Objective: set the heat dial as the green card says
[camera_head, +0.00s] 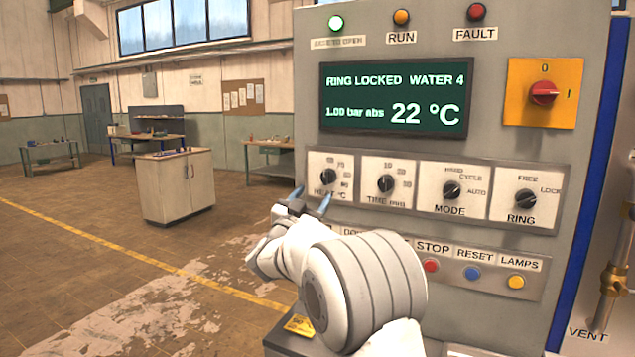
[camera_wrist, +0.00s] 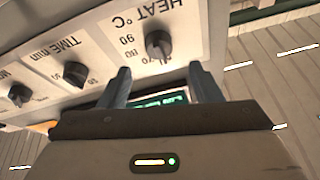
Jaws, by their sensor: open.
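The heat dial (camera_head: 327,176) is a black knob on a white plate at the left end of the panel's dial row. It also shows in the wrist view (camera_wrist: 158,44), upside down, with numbers around it; its exact setting is too small to tell. My gripper (camera_head: 311,198) is open and empty, just in front of and below the heat dial. In the wrist view its two fingers (camera_wrist: 161,70) stand apart, with the dial beyond and between their tips, not touched. I make out no green card in either view.
The time dial (camera_head: 386,184), mode dial (camera_head: 452,190) and ring dial (camera_head: 525,200) sit to the right. Below is a row of coloured buttons, including the red stop button (camera_head: 431,265). A green screen (camera_head: 395,99) reads 22 °C. Open floor lies left.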

